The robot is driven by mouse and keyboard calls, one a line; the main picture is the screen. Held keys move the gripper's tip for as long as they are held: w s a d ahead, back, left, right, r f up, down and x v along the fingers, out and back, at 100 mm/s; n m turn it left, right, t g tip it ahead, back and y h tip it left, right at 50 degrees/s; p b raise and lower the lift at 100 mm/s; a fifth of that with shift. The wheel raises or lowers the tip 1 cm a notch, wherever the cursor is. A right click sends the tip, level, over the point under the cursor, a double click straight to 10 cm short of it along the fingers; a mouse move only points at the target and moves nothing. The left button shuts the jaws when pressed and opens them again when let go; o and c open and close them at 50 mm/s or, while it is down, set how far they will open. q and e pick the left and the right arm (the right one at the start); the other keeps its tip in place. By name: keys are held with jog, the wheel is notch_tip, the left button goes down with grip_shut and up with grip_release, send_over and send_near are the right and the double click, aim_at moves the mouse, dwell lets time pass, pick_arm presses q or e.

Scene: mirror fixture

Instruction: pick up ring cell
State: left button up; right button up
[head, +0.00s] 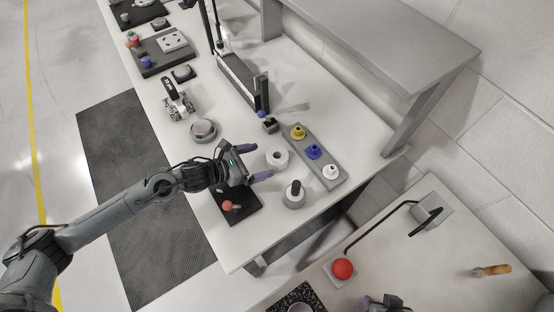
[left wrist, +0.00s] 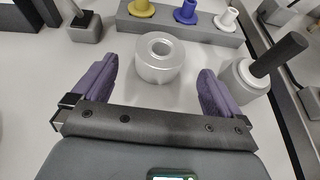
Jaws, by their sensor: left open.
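The ring cell (head: 277,158) looks like a thick white ring with a round hole, standing on the white bench. In the left wrist view the ring cell (left wrist: 158,62) is ahead, between the lines of my two fingers. My left gripper (head: 258,162) is open and empty, with purple fingers pointing at the ring. In the left wrist view the left gripper (left wrist: 158,78) has one finger to each side, and no contact with the ring shows. My right gripper does not show clearly.
A grey strip with yellow, blue and white knobbed pieces (head: 313,151) lies beyond the ring. A white cylinder with a dark handle (head: 294,194) stands close to its right. A black pad (head: 239,207) with a red ball lies under my wrist. A round pot (head: 203,130) stands left.

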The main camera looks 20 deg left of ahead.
aim_at(281, 154)
pick_arm(q)
jog(key=shift+r+x, duration=0.1)
jog(key=shift+x, duration=2.15)
jog(key=shift+r+x, duration=0.15)
jog(key=shift+x, duration=2.15)
jog(key=c, duration=1.1)
